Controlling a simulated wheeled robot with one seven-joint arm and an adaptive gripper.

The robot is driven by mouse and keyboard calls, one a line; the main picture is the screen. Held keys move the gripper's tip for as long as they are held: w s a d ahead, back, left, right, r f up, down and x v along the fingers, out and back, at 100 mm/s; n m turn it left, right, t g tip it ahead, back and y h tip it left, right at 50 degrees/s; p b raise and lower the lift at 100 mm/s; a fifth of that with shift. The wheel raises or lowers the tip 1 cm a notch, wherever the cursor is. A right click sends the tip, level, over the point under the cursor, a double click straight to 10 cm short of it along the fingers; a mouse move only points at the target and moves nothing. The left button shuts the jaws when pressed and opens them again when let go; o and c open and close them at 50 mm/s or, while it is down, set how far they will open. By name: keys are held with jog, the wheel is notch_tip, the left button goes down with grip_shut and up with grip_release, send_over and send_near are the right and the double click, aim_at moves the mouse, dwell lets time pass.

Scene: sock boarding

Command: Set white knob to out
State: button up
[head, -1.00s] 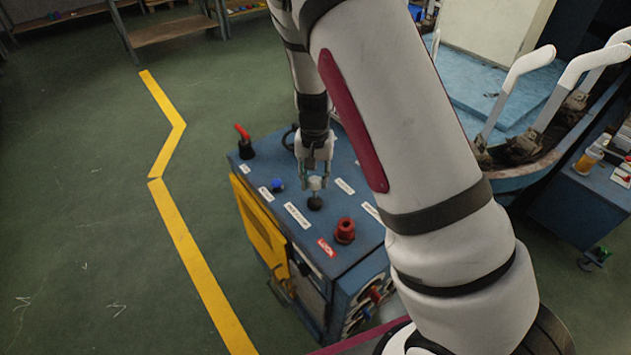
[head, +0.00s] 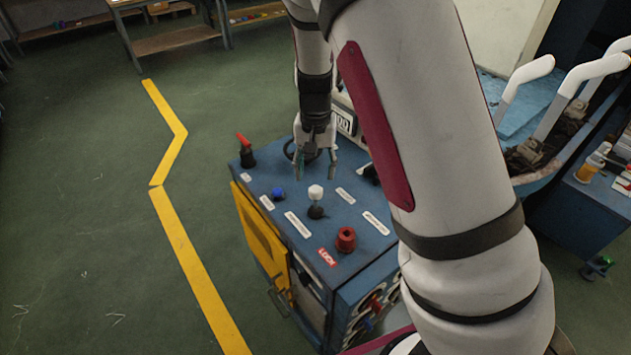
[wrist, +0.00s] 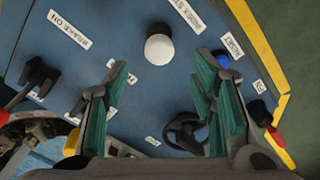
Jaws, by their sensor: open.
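The white knob (head: 316,191) stands on a dark round base on the blue top of the machine cabinet (head: 272,178). In the wrist view the white knob (wrist: 159,49) shows as a round cap beyond the fingertips, roughly centred between them. My gripper (head: 316,176) is open and empty, just behind the knob in the head view and apart from it. In the wrist view its two green-padded fingers (wrist: 160,85) are spread wide with bare panel between them. Several white labels lie around the knob; their print is too small to read in the head view.
A blue button (head: 278,193), a red-tipped lever (head: 245,147), and a red knob (head: 346,239) by a LOCK label stand on the same panel. A black handwheel (wrist: 186,133) lies near my right finger in the wrist view. Open floor lies left.

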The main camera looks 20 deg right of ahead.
aim_at(315, 189)
notch_tip(315, 189, up, 6)
jog(key=shift+f, duration=0.1)
dwell(0.5)
jog(key=s+r+n+t+y, duration=0.2)
jog(key=s+r+n, duration=0.1)
jog(key=s+r, duration=1.05)
jog(key=s+r+n+t+h, duration=0.1)
jog(key=s+r, duration=0.1)
jog(key=s, duration=0.4)
jog(key=s+r+n+t+h, duration=0.1)
jog(key=s+r+t, duration=0.1)
jog(key=s, duration=0.5)
jog(key=shift+r, duration=0.35)
jog(key=shift+s, duration=0.1)
